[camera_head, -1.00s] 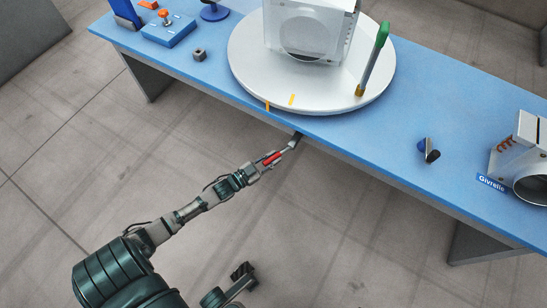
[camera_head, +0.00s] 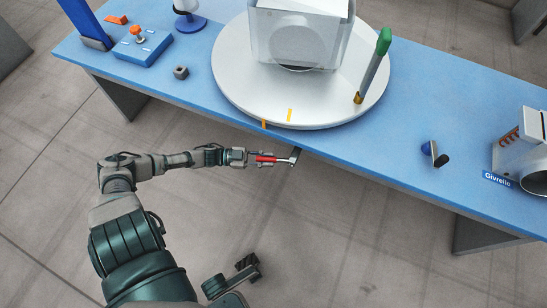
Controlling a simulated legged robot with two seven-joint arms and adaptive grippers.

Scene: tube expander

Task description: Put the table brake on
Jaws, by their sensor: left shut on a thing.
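The round white turntable (camera_head: 235,88) sits on the blue table with two yellow marks near its front, one on its top and one at its rim. Below the table's front edge, a dark bracket (camera_head: 298,153) carries a short metal lever with a red handle (camera_head: 266,159), which looks like the table brake. My left gripper (camera_head: 262,158) is shut on the red handle, with the lever pointing left, roughly level in the picture. The gripper's fingers partly hide the handle.
On the turntable stand a clear-walled box (camera_head: 300,35) and a green-topped tool (camera_head: 376,62). Open floor lies in front.

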